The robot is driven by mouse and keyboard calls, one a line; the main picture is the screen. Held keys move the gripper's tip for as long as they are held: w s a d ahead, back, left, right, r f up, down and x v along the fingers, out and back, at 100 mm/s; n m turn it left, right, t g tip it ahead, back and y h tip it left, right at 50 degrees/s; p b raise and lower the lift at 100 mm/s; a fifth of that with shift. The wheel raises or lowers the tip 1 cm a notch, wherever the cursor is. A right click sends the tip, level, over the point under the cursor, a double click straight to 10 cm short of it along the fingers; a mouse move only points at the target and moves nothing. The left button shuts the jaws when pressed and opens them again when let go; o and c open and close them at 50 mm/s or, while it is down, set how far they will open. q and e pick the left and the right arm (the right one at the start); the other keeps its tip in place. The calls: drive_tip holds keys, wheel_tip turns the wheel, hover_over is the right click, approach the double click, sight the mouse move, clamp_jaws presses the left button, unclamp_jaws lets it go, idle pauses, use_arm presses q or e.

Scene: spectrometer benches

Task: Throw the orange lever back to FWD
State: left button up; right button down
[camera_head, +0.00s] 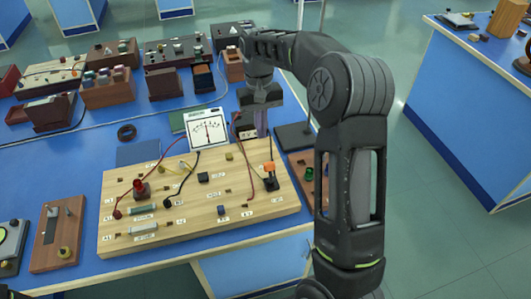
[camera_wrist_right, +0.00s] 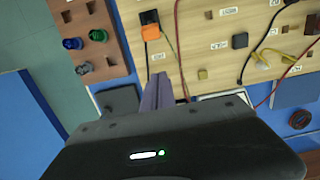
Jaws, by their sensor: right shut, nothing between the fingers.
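The orange lever (camera_head: 268,168) stands on a small black base (camera_head: 271,184) at the right end of the wooden circuit board (camera_head: 225,180). Its orange handle shows on the far side of the base. In the right wrist view the orange handle (camera_wrist_right: 151,33) lies on the gripper's side of the black base (camera_wrist_right: 149,17). The labels beside it are too small to read. My right gripper (camera_head: 262,134) is shut and empty, pointing down beyond the lever and apart from it. Its closed fingers (camera_wrist_right: 159,80) also show in the right wrist view. My left gripper is not in view.
A white meter (camera_head: 208,129) stands behind the board, near my right gripper. Red and black wires cross the board. A brown block with knobs (camera_wrist_right: 88,42) lies beside it. Several wooden apparatus boxes line the back of the blue bench. Another bench (camera_head: 460,110) stands at right.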

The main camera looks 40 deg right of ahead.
sight(270, 173)
drive_tip(key=f, duration=0.2)
drive_tip(key=f+p, duration=0.1)
drive_tip(key=f, duration=0.3)
drive_tip(key=shift+s+a+f, duration=0.15)
drive_tip(key=shift+s+f, duration=0.2)
drive_tip(key=shift+f, duration=0.05)
drive_tip(key=shift+s+a+p, duration=0.1)
drive_tip(key=shift+s+p, duration=0.15)
drive_tip(key=shift+p, duration=0.25)
drive_tip(key=shift+s+a+r+p, duration=0.2)
drive_tip(key=shift+s+r, duration=0.05)
drive_tip(key=shift+s, duration=0.3)
drive_tip(key=shift+s+a+r+p, duration=0.15)
drive_tip(key=shift+s+r+p, duration=0.05)
drive_tip(key=shift+s, duration=0.3)
drive_tip(key=shift+s+a+r, duration=0.1)
drive_tip(key=shift+s+a, duration=0.05)
drive_tip(key=shift+s, duration=0.25)
